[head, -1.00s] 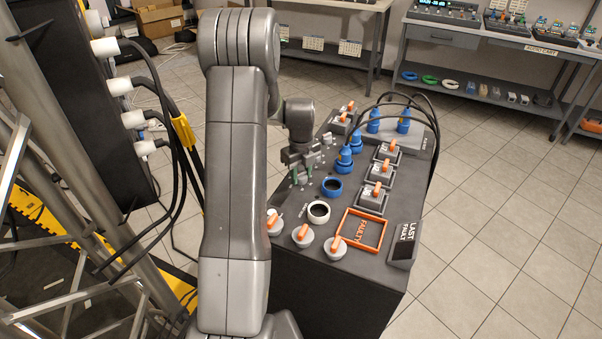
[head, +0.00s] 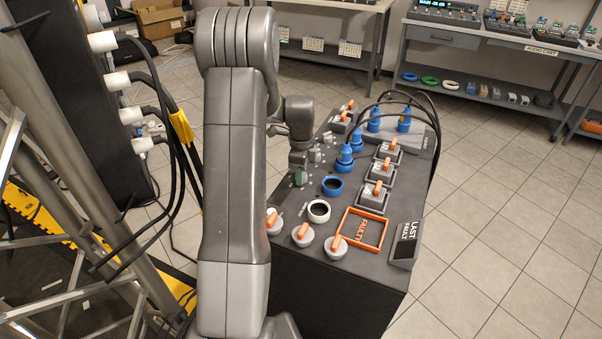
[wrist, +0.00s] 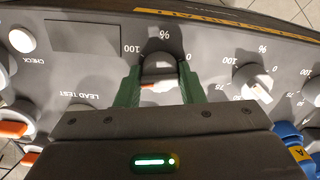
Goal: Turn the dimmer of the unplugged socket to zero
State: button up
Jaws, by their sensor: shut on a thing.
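My gripper (wrist: 160,80) has green fingers on either side of a grey dimmer knob (wrist: 160,68) and is shut on it. A small orange and white mark shows on the knob's near side. Its printed scale reads 100 at left and 0 at right, upside down. In the head view my gripper (head: 300,179) is low over the console's left part, with the knob hidden. The blue socket (head: 332,186) beside it is an empty ring with no plug. Blue plugs (head: 343,160) stand in sockets farther back.
A second dimmer knob (wrist: 253,84) sits to the right in the wrist view. A white ring (head: 318,211), orange-handled switches (head: 336,246) and an orange frame (head: 384,232) are on the console's near part. Black cables (head: 410,98) arch over the far end.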

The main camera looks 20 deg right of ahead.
jog(key=n, duration=0.4)
jog(key=shift+n, duration=0.4)
jog(key=n, duration=0.5)
jog(key=shift+b, duration=0.35)
jog(key=n, duration=0.5)
jog(key=shift+n, duration=0.4)
jog(key=n, duration=0.4)
jog(key=shift+n, duration=0.3)
jog(key=n, duration=1.4)
jog(key=shift+w, duration=0.1)
jog(key=shift+n, duration=2.7)
jog(key=shift+r, duration=0.1)
